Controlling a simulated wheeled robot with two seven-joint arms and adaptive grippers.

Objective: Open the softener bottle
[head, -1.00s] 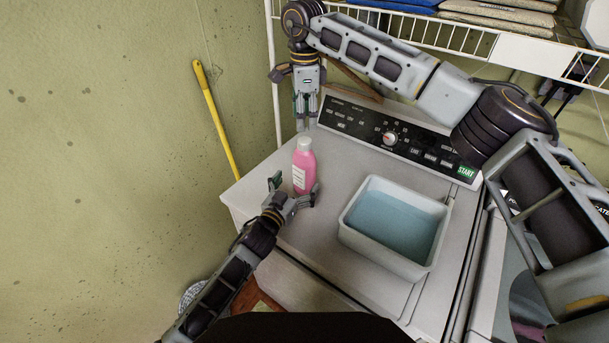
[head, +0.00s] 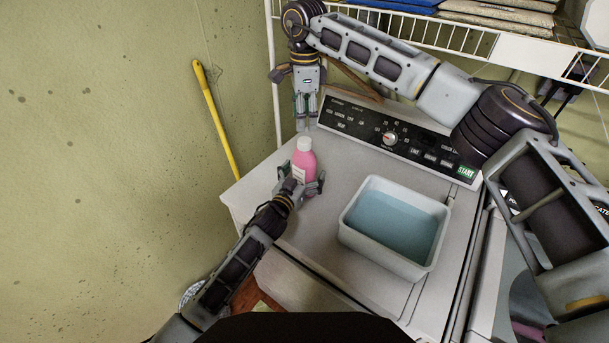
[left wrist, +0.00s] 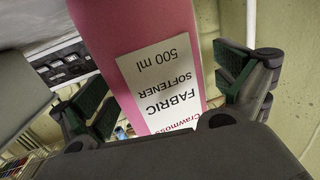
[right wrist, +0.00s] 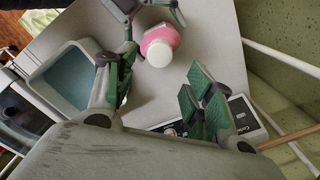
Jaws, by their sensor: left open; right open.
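The pink softener bottle (head: 304,162) with a white cap (head: 304,144) stands upright on the white washing machine top (head: 340,165). My left gripper (head: 304,180) is open, low around the bottle's body. In the left wrist view the bottle (left wrist: 140,35) and its "Fabric softener" label (left wrist: 165,85) fill the space between the green-padded fingers. I cannot tell whether they touch it. My right gripper (head: 306,112) points down, open and empty, above and behind the bottle. In the right wrist view the cap (right wrist: 159,52) shows just beyond the open fingers (right wrist: 155,95).
A white tub of bluish liquid (head: 345,232) stands right of the bottle. The control panel (head: 400,140) rises at the back. A wire shelf (head: 440,38) with folded cloths is above. A yellow pole (head: 215,118) leans on the left wall. The machine top left of the tub is mostly clear.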

